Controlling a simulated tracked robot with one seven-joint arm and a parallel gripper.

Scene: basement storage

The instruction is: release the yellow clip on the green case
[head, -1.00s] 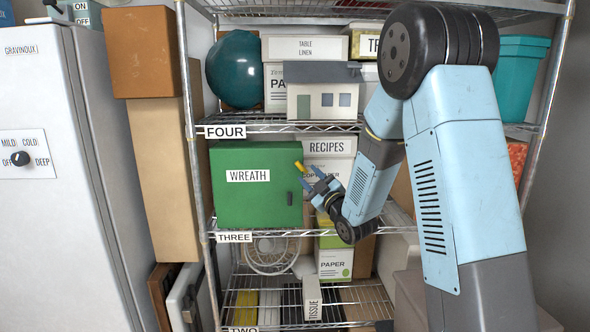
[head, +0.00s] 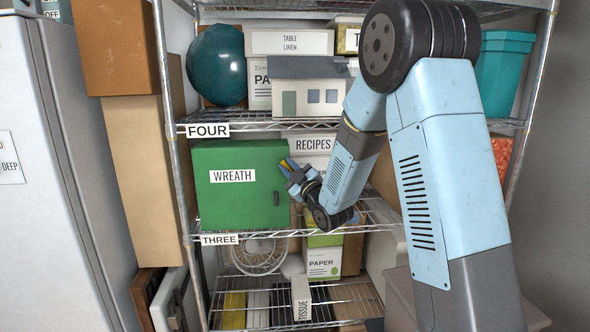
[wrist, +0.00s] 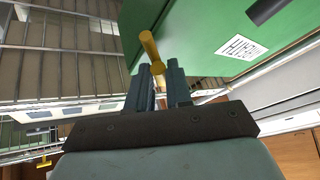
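The green case (head: 240,200), labelled WREATH, stands on shelf THREE in the head view. In the wrist view it (wrist: 190,30) fills the top right. The yellow clip (wrist: 150,48) shows there as a rod with a round head, at the case's edge. In the head view the clip (head: 287,163) is a small yellow spot at the case's upper right edge. My gripper (wrist: 160,72) has its two fingers close together, one on each side of the clip's near end, and appears shut on it. The fingertip contact is partly hidden.
A white box labelled RECIPES (head: 313,144) stands behind my gripper. A house model (head: 300,88) sits on shelf FOUR above. Wire shelf posts and a white freezer (head: 60,230) stand at left. Below are a fan (head: 258,255) and a PAPER box (head: 324,264).

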